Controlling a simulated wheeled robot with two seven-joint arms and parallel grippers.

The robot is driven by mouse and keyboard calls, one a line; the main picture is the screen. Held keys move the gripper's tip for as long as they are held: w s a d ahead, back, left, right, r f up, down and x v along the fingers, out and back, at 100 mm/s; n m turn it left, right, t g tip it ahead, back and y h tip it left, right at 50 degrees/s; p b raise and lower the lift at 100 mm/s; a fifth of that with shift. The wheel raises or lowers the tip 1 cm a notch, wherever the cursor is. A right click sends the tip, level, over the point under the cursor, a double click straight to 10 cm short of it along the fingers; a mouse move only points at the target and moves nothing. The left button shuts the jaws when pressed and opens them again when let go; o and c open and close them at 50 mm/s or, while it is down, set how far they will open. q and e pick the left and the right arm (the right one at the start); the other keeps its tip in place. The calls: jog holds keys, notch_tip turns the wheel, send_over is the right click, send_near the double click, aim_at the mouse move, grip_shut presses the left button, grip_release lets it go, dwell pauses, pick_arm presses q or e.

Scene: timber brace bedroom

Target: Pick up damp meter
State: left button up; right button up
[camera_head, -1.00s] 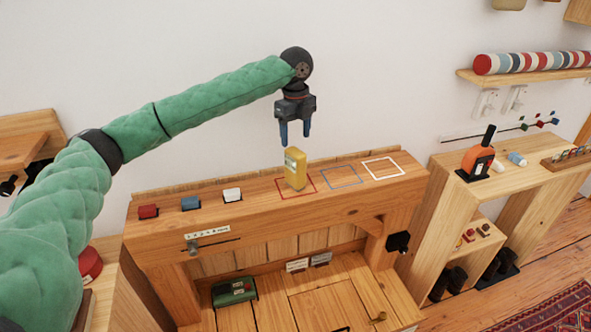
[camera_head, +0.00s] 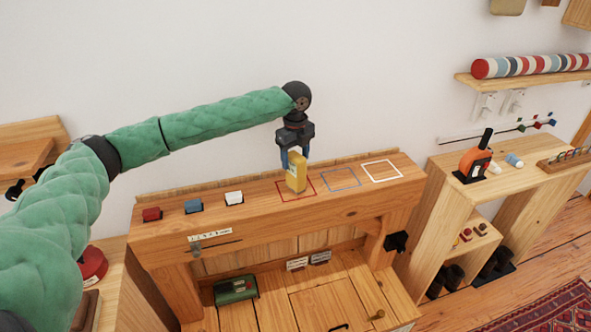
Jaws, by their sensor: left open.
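The damp meter appears to be the yellow upright device (camera_head: 296,178) standing on the wooden bench top, at the red outlined square (camera_head: 283,194). My left gripper (camera_head: 295,160) points down from above, with its blue fingers around the upper part of the yellow device. The fingers are open, and I cannot tell whether they touch it. My right gripper is not in view.
Blue (camera_head: 341,180) and white (camera_head: 382,171) outlined squares to the right are empty. An orange tool (camera_head: 474,162) stands on the right shelf unit.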

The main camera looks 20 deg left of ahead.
pick_arm(q)
jog(key=shift+f, duration=0.3)
jog(key=c, duration=1)
jog(key=shift+c, duration=0.7)
jog(key=shift+r, duration=0.1)
